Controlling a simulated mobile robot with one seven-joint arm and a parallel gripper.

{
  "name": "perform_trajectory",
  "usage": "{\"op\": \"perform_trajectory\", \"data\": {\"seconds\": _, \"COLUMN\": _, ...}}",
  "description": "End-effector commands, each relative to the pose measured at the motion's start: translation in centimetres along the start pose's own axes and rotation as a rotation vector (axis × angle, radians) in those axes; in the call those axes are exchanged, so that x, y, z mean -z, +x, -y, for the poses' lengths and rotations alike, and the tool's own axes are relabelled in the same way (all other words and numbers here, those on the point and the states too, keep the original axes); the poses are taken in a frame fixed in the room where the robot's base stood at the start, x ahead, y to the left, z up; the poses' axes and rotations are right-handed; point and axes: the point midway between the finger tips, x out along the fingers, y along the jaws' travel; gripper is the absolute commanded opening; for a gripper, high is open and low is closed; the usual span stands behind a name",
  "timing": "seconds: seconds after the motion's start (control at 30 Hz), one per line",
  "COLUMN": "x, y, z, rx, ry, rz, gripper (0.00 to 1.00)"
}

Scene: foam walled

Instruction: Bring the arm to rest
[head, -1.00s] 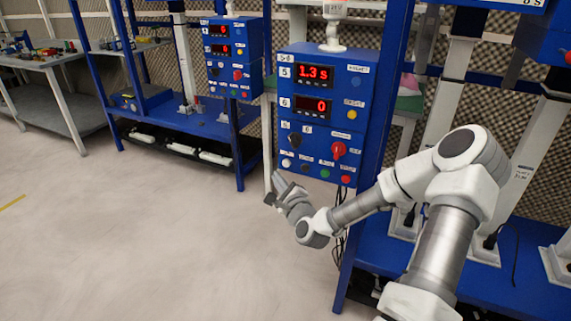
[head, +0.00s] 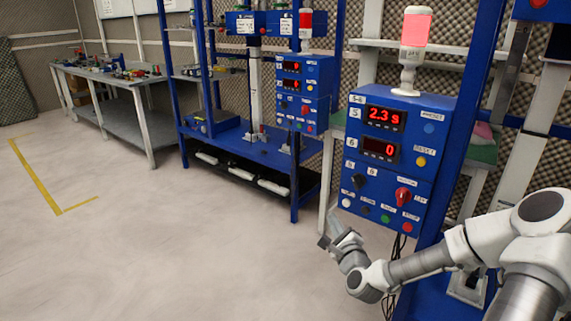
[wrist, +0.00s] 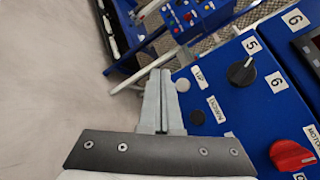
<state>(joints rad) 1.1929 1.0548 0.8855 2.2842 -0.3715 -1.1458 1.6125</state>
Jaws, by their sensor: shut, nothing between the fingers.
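My gripper (head: 336,226) is at the lower left corner of the near blue control box (head: 385,205) in the head view. My arm comes in from the right edge, bent, with the gripper pointing up and left. In the wrist view the two grey fingers of my gripper (wrist: 161,82) are together with nothing between them. The blue box face, with its black knob (wrist: 242,71) and red knob (wrist: 290,155), lies beyond and to the right of the fingers. Whether the fingers touch the box I cannot tell.
The near box carries a lit red lamp (head: 415,27) and a display (head: 385,118) reading 2.3 s. A workbench (head: 125,82) stands at the far left. The pale floor (head: 150,240) at left is clear.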

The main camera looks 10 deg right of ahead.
Motion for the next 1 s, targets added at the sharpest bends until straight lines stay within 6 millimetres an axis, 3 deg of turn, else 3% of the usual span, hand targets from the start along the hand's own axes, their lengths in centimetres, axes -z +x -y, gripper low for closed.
{"op": "perform_trajectory", "data": {"seconds": 0.17, "x": -1.0, "y": 0.1, "z": -1.1, "rx": -0.064, "ry": -0.095, "rz": 0.01, "gripper": 0.0}}
{"op": "perform_trajectory", "data": {"seconds": 0.4, "x": -3.9, "y": -0.6, "z": -4.9, "rx": -0.329, "ry": -0.534, "rz": 0.05, "gripper": 0.0}}
{"op": "perform_trajectory", "data": {"seconds": 0.53, "x": -5.2, "y": -1.6, "z": -5.6, "rx": -0.457, "ry": -0.789, "rz": 0.071, "gripper": 0.0}}
{"op": "perform_trajectory", "data": {"seconds": 0.77, "x": -8.0, "y": -4.0, "z": -4.3, "rx": -0.627, "ry": -1.198, "rz": 0.098, "gripper": 0.0}}
{"op": "perform_trajectory", "data": {"seconds": 1.0, "x": -11.9, "y": -7.6, "z": -0.7, "rx": -0.747, "ry": -1.548, "rz": 0.119, "gripper": 0.0}}
